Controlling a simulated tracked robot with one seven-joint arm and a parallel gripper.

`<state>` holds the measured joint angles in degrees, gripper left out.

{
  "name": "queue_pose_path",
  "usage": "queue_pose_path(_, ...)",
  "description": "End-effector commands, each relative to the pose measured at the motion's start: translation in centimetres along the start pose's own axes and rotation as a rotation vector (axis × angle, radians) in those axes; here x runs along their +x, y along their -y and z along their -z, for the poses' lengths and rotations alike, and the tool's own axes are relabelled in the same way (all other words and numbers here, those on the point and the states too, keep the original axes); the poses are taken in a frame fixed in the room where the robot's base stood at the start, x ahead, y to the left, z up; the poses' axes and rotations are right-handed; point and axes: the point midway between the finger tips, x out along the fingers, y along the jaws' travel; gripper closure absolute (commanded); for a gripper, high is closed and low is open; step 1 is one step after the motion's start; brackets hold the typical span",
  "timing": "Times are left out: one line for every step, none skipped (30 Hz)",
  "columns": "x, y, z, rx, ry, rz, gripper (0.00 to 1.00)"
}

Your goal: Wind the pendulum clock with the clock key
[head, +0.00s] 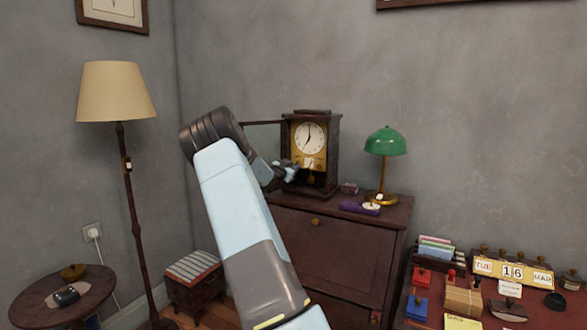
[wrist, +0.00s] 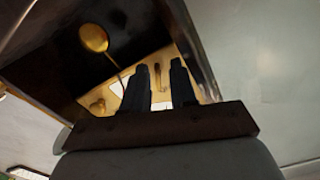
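The pendulum clock (head: 312,136) stands on the dark wooden cabinet, with its glass door (head: 262,138) swung open to the left. My gripper (head: 290,168) is at the lower left of the clock front. In the wrist view its two dark fingers (wrist: 158,88) stand apart, reaching to the brass plate inside the case. The round brass pendulum bob (wrist: 93,38) hangs left of the fingers. A small brass piece (wrist: 98,107) shows left of them, and a narrow brown shape shows between them. I cannot tell whether either is the clock key.
A green lamp (head: 385,142) stands right of the clock on the cabinet (head: 335,245). A purple item (head: 358,208) and a small box lie before it. A floor lamp (head: 117,92) stands left. A desk with a calendar (head: 512,272) is at the lower right.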

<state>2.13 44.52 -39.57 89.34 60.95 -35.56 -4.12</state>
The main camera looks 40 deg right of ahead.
Motion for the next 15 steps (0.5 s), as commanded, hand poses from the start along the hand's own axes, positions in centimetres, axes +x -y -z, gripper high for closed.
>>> queue_pose_path(0.0, 0.2, 0.1, 0.002, -0.001, 0.002, 0.68)
queue_pose_path(0.0, 0.1, 0.1, 0.002, -0.002, 0.002, 0.68)
queue_pose_path(0.0, 0.1, 0.1, 0.002, -0.002, 0.002, 0.68)
queue_pose_path(0.0, 0.1, 0.2, 0.002, -0.002, 0.002, 0.68)
queue_pose_path(0.0, 0.1, 0.2, 0.002, -0.002, 0.002, 0.68)
queue_pose_path(0.0, 0.1, 0.2, 0.002, -0.003, 0.001, 0.68)
queue_pose_path(0.0, 0.1, 0.2, 0.002, -0.003, 0.001, 0.68)
queue_pose_path(0.0, 0.1, 0.2, 0.002, -0.003, 0.001, 0.68)
queue_pose_path(-0.1, 0.1, 0.2, 0.002, -0.003, 0.001, 0.68)
queue_pose_path(-0.1, 0.1, 0.2, 0.002, -0.003, 0.001, 0.68)
queue_pose_path(-0.3, 0.1, 0.2, 0.002, -0.003, 0.001, 0.68)
queue_pose_path(-0.6, 0.1, 0.2, 0.003, -0.003, 0.001, 0.68)
queue_pose_path(-0.9, 0.2, 0.2, 0.003, -0.003, 0.002, 0.68)
queue_pose_path(-1.2, 0.2, 0.2, 0.003, -0.003, 0.002, 0.68)
queue_pose_path(-1.8, 0.2, 0.1, 0.002, -0.001, 0.001, 0.68)
